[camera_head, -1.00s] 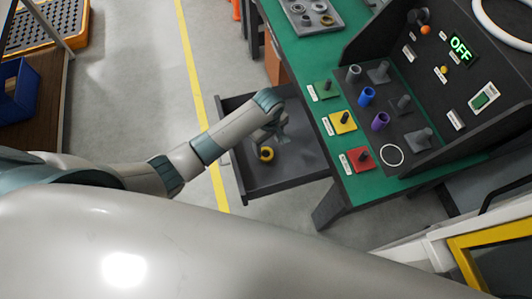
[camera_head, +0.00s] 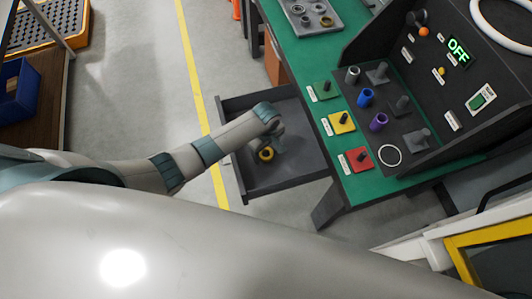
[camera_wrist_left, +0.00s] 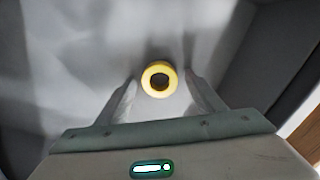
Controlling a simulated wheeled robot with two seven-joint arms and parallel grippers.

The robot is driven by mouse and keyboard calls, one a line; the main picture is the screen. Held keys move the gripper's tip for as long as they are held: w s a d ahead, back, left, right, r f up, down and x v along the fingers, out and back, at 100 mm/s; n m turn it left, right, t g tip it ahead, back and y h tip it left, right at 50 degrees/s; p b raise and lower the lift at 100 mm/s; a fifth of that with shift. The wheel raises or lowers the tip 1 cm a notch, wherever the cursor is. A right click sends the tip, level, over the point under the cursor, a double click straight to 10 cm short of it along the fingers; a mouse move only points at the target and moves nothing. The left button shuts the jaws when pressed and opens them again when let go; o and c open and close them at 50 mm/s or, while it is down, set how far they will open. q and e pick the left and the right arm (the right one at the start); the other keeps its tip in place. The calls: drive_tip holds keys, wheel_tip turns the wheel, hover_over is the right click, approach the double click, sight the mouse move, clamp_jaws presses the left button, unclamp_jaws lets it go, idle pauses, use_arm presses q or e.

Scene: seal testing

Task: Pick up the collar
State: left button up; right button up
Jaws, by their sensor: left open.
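The collar (camera_head: 266,154) is a small yellow ring with a dark hole, lying on the floor of the open grey drawer (camera_head: 290,183). It also shows in the left wrist view (camera_wrist_left: 147,80), just beyond and between my fingertips. My left gripper (camera_head: 277,148) reaches down into the drawer next to the collar. In the left wrist view my left gripper (camera_wrist_left: 160,88) is open, one finger on each side of the collar, with nothing held. I cannot tell whether the fingertips are level with the collar. My right gripper is not in view.
The drawer's walls surround the gripper. The green workbench (camera_head: 298,68) stands to the right, with green, yellow (camera_head: 341,123) and red (camera_head: 358,159) pegged plates. A dark test panel shows a lit OFF sign (camera_head: 458,50). Blue (camera_head: 366,97) and purple (camera_head: 379,121) cylinders stand before it.

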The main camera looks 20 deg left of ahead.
use_arm(q)
drive_tip(key=shift+c, duration=0.5)
drive_tip(key=c, duration=1.2)
drive_tip(key=shift+c, duration=0.2)
drive_tip(key=shift+r, duration=0.15)
wheel_tip(320, 180, up, 10)
drive_tip(key=b, duration=0.1)
drive_tip(key=shift+f, duration=0.2)
